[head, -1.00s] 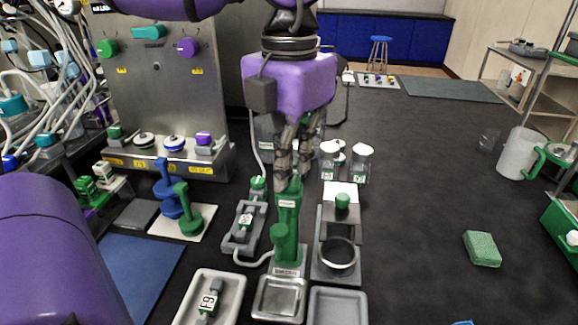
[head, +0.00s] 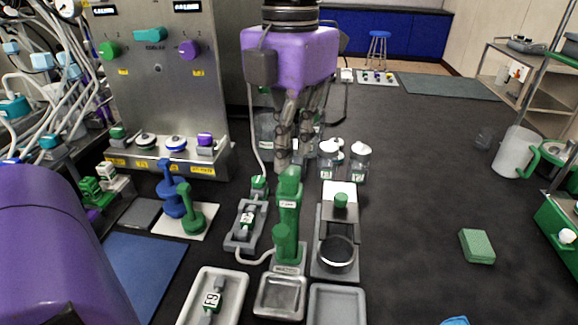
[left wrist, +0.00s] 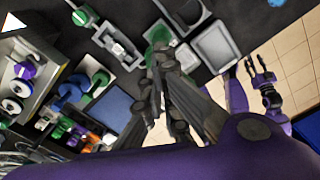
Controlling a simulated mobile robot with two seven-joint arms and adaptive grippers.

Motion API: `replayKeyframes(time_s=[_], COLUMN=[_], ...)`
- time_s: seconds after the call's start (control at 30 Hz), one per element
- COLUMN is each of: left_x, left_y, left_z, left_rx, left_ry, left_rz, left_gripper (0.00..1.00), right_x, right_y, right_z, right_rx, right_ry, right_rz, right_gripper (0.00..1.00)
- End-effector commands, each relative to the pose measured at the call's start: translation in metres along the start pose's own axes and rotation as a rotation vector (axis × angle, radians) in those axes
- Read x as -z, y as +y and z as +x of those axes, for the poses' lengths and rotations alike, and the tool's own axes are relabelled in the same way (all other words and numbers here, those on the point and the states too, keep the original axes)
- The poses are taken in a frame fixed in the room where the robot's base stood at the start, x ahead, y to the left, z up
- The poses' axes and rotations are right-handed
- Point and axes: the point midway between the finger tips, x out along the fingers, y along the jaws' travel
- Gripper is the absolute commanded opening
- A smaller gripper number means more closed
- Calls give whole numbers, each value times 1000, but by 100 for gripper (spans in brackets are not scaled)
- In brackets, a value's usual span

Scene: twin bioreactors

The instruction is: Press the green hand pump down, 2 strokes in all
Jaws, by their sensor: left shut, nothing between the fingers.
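The green hand pump (head: 288,222) stands upright on its grey base in the middle of the head view. Its top and label are visible. My left gripper (head: 282,166) points down with its fingers shut and empty, right at the top of the pump. I cannot tell whether the fingertips touch it. In the left wrist view the closed fingers (left wrist: 160,62) lie over a green part of the pump (left wrist: 157,36) and partly hide it. My right gripper (left wrist: 258,64) shows only in the left wrist view, with its fingers apart and empty, away from the pump.
A grey holder with a small vial (head: 246,222) stands left of the pump, and a stand with a dark round dish (head: 338,254) right of it. Trays (head: 280,298) lie in front. Lidded jars (head: 359,162) stand behind. A green sponge (head: 477,246) lies on open bench at right.

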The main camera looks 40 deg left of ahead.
Motion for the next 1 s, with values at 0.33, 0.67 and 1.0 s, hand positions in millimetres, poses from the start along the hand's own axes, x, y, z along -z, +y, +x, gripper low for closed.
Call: replayKeyframes(time_s=[0.33, 0.67, 1.0], left_x=[0, 0, 0], left_y=[0, 0, 0], left_z=[4, 17, 31], left_rx=[1, 1, 1], left_ry=[1, 2, 0], left_rz=[0, 0, 0], left_gripper=[0, 0, 0], right_x=[-2, -10, -18], right_y=[0, -1, -1], right_z=[1, 6, 11], right_rx=[0, 1, 1], right_ry=[-2, -11, -19], right_rz=[0, 0, 0], right_gripper=[40, 40, 40])
